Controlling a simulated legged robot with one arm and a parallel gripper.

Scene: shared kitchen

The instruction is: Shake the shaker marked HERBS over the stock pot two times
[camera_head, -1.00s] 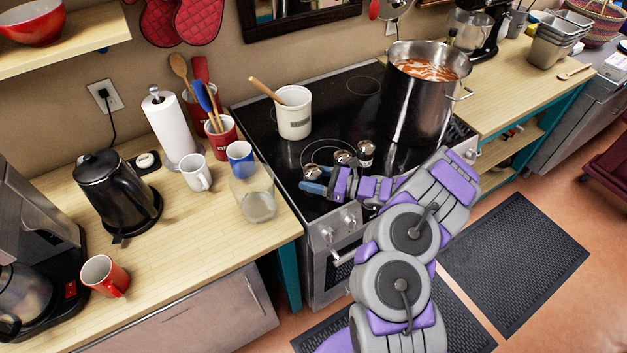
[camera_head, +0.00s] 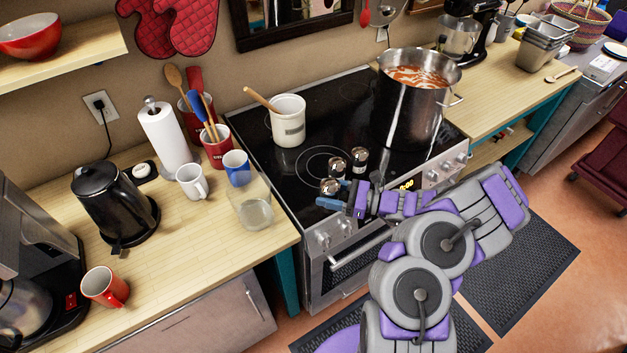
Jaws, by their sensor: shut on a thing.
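Three small shakers with metal tops are at the front of the black stove top. My gripper (camera_head: 336,194), with blue fingertips, is shut on the nearest shaker (camera_head: 329,186). The fingers cover its lower part, and I cannot tell how far it is off the stove. The middle shaker (camera_head: 338,166) and the far shaker (camera_head: 359,159) stand just behind it. Their labels are too small to read. The tall steel stock pot (camera_head: 411,108), with orange-red soup in it, stands at the back right of the stove, apart from my gripper.
A white crock (camera_head: 288,121) with a wooden spoon stands at the stove's back left. A glass jar (camera_head: 254,207), a blue cup (camera_head: 236,163) and a white mug (camera_head: 192,182) stand on the left counter (camera_head: 190,258). The stove top (camera_head: 338,110) between crock and pot is clear.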

